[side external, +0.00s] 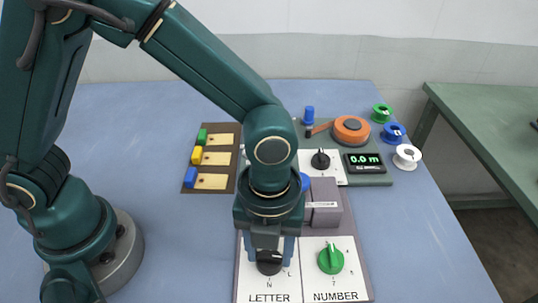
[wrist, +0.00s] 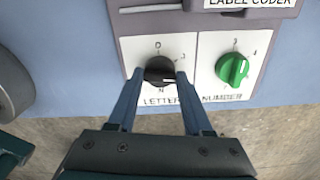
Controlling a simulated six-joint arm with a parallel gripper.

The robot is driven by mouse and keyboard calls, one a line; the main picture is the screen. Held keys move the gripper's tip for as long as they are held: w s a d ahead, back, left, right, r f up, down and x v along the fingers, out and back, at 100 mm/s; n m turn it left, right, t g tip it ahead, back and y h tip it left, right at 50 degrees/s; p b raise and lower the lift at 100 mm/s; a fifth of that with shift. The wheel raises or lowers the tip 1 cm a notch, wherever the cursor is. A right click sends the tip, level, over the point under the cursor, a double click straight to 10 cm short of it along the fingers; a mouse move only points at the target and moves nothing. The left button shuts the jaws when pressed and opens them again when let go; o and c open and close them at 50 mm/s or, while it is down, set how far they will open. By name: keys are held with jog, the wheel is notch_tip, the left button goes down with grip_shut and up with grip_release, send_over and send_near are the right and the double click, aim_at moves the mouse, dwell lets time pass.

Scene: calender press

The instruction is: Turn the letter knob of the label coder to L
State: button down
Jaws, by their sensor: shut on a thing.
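The label coder (side external: 323,212) has a white panel with a black letter knob (side external: 268,267) on the left and a green number knob (side external: 331,259) on the right. My gripper (side external: 270,258) points down over the letter knob, with its blue fingers around it. In the wrist view the fingers (wrist: 159,75) are closed on both sides of the black knob (wrist: 158,69). A white mark on the knob points right, toward the right finger. D shows above the knob and N below it. In the side view an L shows to the lower right of the knob.
The green knob (wrist: 231,69) sits close to the right of my gripper. Behind are a unit with an orange reel (side external: 352,130) and a display (side external: 363,163) reading 0.0 m, a board with coloured blocks (side external: 210,158), and several spools (side external: 393,134). The blue table is clear at left.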

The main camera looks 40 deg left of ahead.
aim_at(269, 255)
jog(key=shift+m, duration=1.9)
jog(key=shift+c, duration=1.6)
grip_release()
jog(key=shift+r, duration=0.15)
jog(key=shift+r, duration=2.45)
